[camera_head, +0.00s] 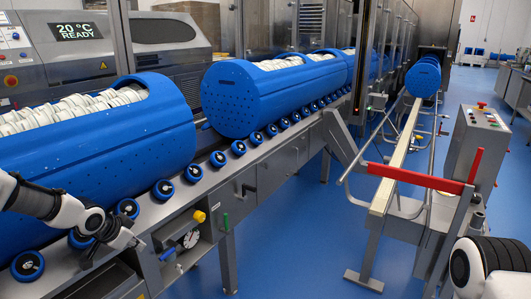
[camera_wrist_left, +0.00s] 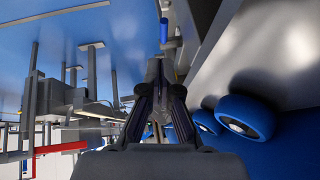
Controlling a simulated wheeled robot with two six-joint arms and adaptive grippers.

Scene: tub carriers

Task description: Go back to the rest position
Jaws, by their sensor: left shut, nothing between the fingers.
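My left arm comes in from the left edge in the head view. Its gripper (camera_head: 92,257) hangs low beside the front rail of the roller conveyor, in front of the nearest blue tub (camera_head: 120,128). In the left wrist view the gripper (camera_wrist_left: 160,72) has its fingers together, with nothing visible between them. A blue-rimmed roller (camera_wrist_left: 245,117) shows to the right of the fingers there. Part of my right arm shows at the lower right of the head view, but its gripper is out of the picture.
Perforated blue tubs, including a second one (camera_head: 262,92) with white contents, lie on the conveyor (camera_head: 215,180). A control box (camera_head: 477,145) and a red bar (camera_head: 415,178) stand to the right. Blue floor (camera_head: 300,240) is open between.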

